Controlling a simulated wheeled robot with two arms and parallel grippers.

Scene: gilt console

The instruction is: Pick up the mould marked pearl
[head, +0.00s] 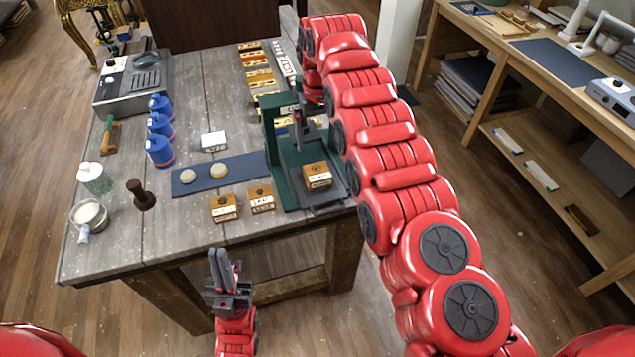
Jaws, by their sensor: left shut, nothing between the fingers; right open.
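Three small wooden blocks with white labels, which look like moulds, are near the table's front edge. The left block (224,209) and the middle block (261,198) stand side by side on the wood. The right block (317,176) sits on the base of a green press (271,145). The label writing is too small to read, so I cannot tell which is marked pearl. My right gripper (298,146) is open at the press, above and behind the right block, partly hidden by its arm. My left gripper (222,252) is shut and empty, below the table's front edge.
A blue mat (240,174) with two pale discs lies behind the front blocks. Blue tins (158,150), a dark stamp (140,195), a jar (90,215) and a bottle (93,178) stand left. Rows of labelled blocks (258,75) lie at the back. Bare wood lies between.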

